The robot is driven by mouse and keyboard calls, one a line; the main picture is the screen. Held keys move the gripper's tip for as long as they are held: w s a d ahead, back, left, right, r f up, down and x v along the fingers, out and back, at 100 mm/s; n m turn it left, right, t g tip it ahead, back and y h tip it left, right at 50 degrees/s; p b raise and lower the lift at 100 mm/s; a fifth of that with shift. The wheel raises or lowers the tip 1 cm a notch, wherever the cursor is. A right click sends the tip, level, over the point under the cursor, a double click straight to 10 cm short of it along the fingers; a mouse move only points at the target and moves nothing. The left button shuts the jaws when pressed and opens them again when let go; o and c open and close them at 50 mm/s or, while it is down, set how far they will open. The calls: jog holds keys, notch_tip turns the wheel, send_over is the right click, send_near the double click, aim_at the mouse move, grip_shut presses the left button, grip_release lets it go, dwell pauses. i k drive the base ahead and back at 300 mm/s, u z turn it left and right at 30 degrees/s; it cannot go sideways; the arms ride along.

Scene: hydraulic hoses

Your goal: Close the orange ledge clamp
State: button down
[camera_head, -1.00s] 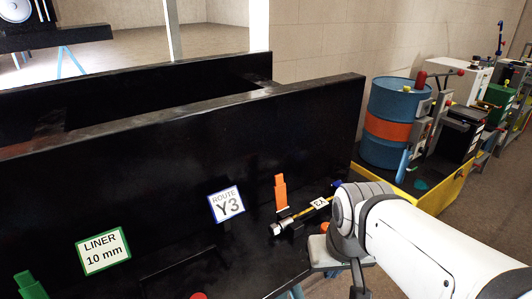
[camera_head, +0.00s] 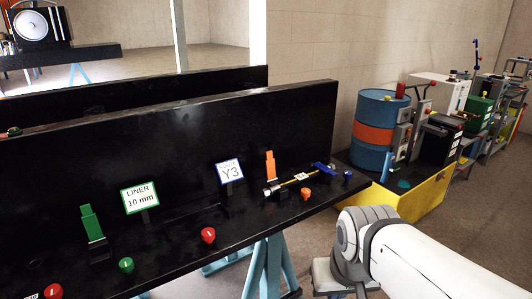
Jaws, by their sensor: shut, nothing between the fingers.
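The orange ledge clamp (camera_head: 270,165) stands on the black ledge in the head view, right of the Y3 sign, with its orange lever upright. A hose with a yellow stretch (camera_head: 291,183) and a metal end fitting lies at the foot of the clamp. A small white tag is on the hose. My arm is at the lower right, in front of and apart from the ledge end. My gripper's fingers cannot be made out; they are hidden or out of the frame.
A blue clamp (camera_head: 323,167) and red-orange and blue knobs are near the hose's right end. A green clamp (camera_head: 91,222) stands upright at left. The LINER sign (camera_head: 140,197) and Y3 sign (camera_head: 229,171) stand on the ledge (camera_head: 330,200). A blue drum (camera_head: 378,120) stands behind, in a yellow tray.

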aim_at(270, 165)
jog(key=z, duration=0.1)
jog(key=i, duration=1)
jog(key=z, duration=0.05)
